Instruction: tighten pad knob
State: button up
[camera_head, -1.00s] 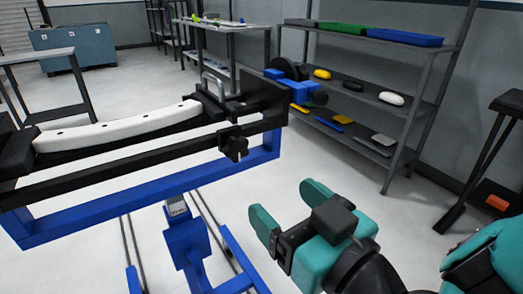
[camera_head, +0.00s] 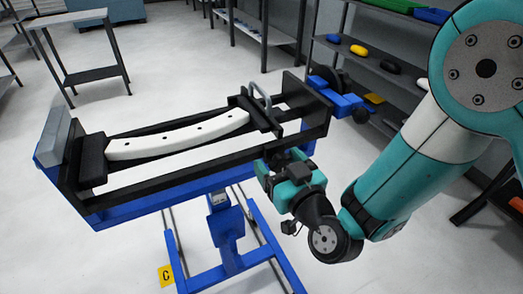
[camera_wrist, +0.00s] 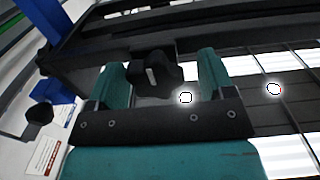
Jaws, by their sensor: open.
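The black pad knob (camera_wrist: 152,73) shows in the wrist view between my two teal fingers, with a light mark on its face. My gripper (camera_wrist: 161,72) is open around it, and a gap shows on the right side. In the head view my gripper (camera_head: 279,164) is at the front rail of the black clamp frame (camera_head: 215,172), near its right end, and mostly hides the knob. A white curved part (camera_head: 180,137) with several small holes lies in the frame between dark pads (camera_head: 92,158).
The frame sits on a blue stand (camera_head: 228,232) with a yellow "C" tag (camera_head: 166,275) at its foot. A metal loop handle (camera_head: 262,97) and blue hardware (camera_head: 338,97) are at its right end. Another dark knob (camera_wrist: 40,113) shows in the wrist view.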

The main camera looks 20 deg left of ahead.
jog(key=shift+s+r, duration=0.15)
jog(key=shift+r, duration=0.2)
